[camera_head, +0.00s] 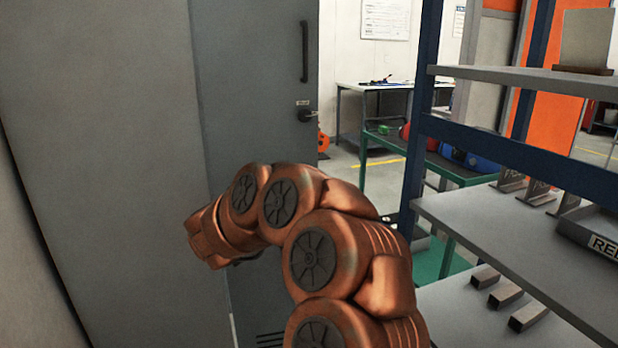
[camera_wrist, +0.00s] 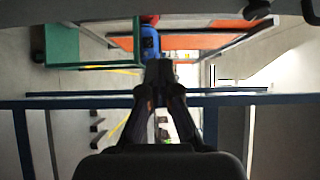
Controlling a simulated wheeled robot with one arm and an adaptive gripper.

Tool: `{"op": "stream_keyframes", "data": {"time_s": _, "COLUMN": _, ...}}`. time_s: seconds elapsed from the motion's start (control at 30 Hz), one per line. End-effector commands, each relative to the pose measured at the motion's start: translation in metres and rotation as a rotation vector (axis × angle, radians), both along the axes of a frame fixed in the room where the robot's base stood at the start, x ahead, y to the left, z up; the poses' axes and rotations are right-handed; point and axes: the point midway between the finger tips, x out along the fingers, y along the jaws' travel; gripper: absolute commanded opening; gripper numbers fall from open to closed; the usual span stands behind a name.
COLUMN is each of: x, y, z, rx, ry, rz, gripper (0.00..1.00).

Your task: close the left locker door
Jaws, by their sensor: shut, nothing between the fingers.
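A tall grey locker door (camera_head: 255,110) with a dark vertical handle (camera_head: 304,52) and a small lock (camera_head: 306,114) fills the left-centre of the head view. A broad lighter grey panel (camera_head: 100,130) stands to its left; I cannot tell whether it is another door or a side of the locker. My copper arm reaches in front of these surfaces, and its far end is near the seam between them. My gripper (camera_wrist: 158,72) shows in the wrist view with its fingers together and empty. Its fingertips are hidden in the head view, and contact with the door cannot be told.
A blue-framed shelf rack (camera_head: 520,155) with metal parts and a labelled bin (camera_head: 590,235) stands close on the right of my arm. A green-framed cart (camera_head: 440,165) and a workbench (camera_head: 385,87) stand behind. Some floor (camera_head: 350,165) is clear beyond the door's right edge.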

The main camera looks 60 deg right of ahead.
Motion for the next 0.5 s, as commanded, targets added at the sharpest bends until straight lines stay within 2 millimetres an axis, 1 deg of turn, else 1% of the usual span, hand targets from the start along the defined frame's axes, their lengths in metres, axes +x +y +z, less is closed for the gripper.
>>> {"op": "stream_keyframes", "data": {"time_s": 0.1, "x": -0.006, "y": -0.007, "z": -0.002, "rx": -0.004, "ry": -0.004, "rz": -0.026, "gripper": 0.0}}
{"op": "stream_keyframes", "data": {"time_s": 0.27, "x": -0.005, "y": -0.023, "z": -0.002, "rx": -0.003, "ry": -0.005, "rz": -0.027, "gripper": 0.0}}
{"op": "stream_keyframes", "data": {"time_s": 0.5, "x": -0.003, "y": -0.062, "z": -0.003, "rx": -0.002, "ry": -0.001, "rz": -0.027, "gripper": 0.0}}
